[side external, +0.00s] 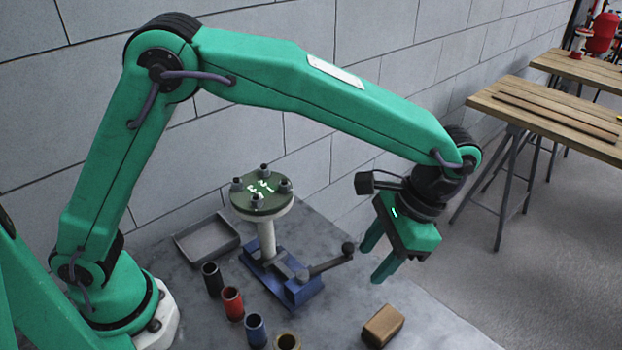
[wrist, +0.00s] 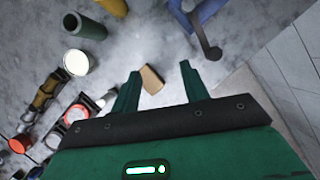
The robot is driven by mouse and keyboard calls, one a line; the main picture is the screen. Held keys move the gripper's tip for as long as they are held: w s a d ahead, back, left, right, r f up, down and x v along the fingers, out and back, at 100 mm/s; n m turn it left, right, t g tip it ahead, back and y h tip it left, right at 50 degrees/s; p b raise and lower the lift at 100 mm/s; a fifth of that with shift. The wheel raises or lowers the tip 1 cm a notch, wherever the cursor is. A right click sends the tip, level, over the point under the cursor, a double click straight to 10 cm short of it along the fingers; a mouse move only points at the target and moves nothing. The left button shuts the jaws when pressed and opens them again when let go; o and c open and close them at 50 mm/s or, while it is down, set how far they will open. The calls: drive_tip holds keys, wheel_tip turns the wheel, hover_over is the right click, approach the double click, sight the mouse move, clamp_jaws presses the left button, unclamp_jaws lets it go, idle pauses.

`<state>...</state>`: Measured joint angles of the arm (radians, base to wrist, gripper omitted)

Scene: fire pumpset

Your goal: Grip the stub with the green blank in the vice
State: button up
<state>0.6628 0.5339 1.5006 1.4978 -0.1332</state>
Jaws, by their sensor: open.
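The stub (side external: 267,238) is a pale upright pipe held in the blue vice (side external: 290,285) on the grey bench. The round green blank (side external: 262,200) sits on its top, with several grey bolts around the rim and light marks on its face. My gripper (side external: 371,266) is open and empty, to the right of the stub and apart from it, pointing down above the bench. In the wrist view, my open fingers (wrist: 160,70) show with the bench beyond. Part of the blue vice (wrist: 203,12) and its dark handle show at the top there; the stub and blank are not visible in that view.
A brown block (side external: 383,326) lies on the bench below my gripper. A row of black, red, blue and tan cups (side external: 232,304) stands left of the vice. A grey tray (side external: 207,240) lies behind them. The vice handle (side external: 330,260) sticks out toward my gripper.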

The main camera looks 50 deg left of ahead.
drive_tip(key=shift+r, duration=0.15)
drive_tip(key=n+t+h, duration=0.3)
drive_tip(key=n, duration=0.9)
hover_over(348, 246)
drive_tip(key=shift+w+r, duration=0.1)
drive_tip(key=shift+r, duration=0.15)
drive_tip(key=shift+f, duration=0.15)
drive_tip(key=shift+f, duration=3.8)
